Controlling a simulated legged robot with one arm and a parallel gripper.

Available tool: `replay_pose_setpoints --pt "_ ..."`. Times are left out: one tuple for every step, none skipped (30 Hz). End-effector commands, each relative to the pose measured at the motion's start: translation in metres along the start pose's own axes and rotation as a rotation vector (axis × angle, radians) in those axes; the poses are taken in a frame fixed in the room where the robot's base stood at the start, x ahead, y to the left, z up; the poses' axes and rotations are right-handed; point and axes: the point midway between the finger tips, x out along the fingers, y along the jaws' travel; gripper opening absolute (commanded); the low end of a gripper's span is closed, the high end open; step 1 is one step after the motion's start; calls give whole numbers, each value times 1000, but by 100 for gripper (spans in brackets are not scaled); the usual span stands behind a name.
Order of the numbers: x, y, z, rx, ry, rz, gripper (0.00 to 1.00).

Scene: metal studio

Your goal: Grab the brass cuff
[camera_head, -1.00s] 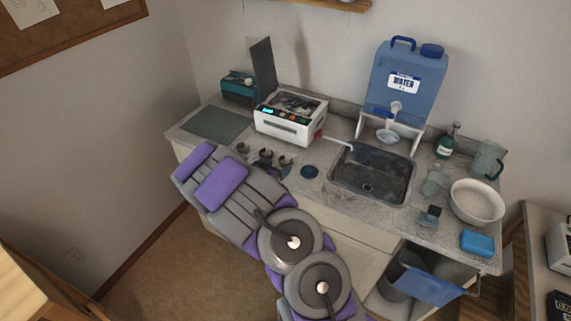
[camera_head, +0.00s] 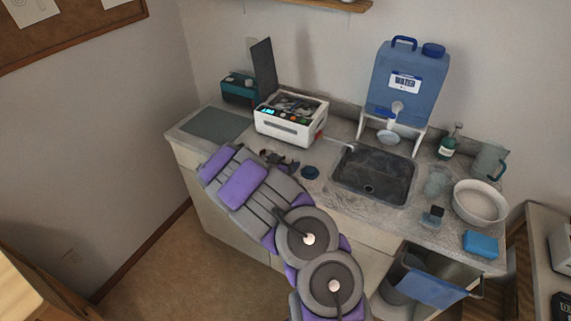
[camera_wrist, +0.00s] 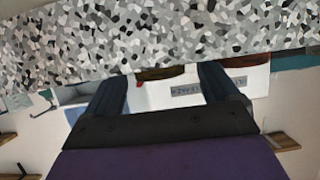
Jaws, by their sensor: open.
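Several small curved metal cuffs stand in a row on the counter in front of the white machine. In the head view, one cuff (camera_head: 292,166) shows just past my arm. The cuffs are small and partly hidden by my arm, so I cannot tell which is brass. In the wrist view, a dark reddish-brown curved piece (camera_wrist: 160,73), perhaps a cuff, shows between the fingers. My gripper (camera_wrist: 164,76) is open, its two dark fingers apart, and I see nothing held.
The white machine (camera_head: 290,130) stands behind the cuffs. A grey mat (camera_head: 215,124) lies at the left. A water tank (camera_head: 402,85) stands behind the sink.

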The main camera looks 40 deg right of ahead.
Motion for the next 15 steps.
replay_pose_setpoints --pt "0 0 1 -1 -2 -1 88" --pt "0 0 1 -1 -2 -1 85" --pt "0 0 1 -1 -2 -1 81" --pt "0 0 1 -1 -2 -1 78" --pt "0 0 1 -1 -2 -1 75" --pt "0 0 1 -1 -2 -1 72" --pt "0 0 1 -1 -2 0 69" --pt "0 0 1 -1 -2 0 66" --pt "0 0 1 -1 -2 0 62" --pt "0 0 1 -1 -3 0 59" --pt "0 0 1 -1 -2 0 56" --pt "0 0 1 -1 -2 0 52" --pt "0 0 1 -1 -2 0 50" --pt "0 0 1 0 -2 0 47" --pt "0 0 1 -1 -3 0 43"
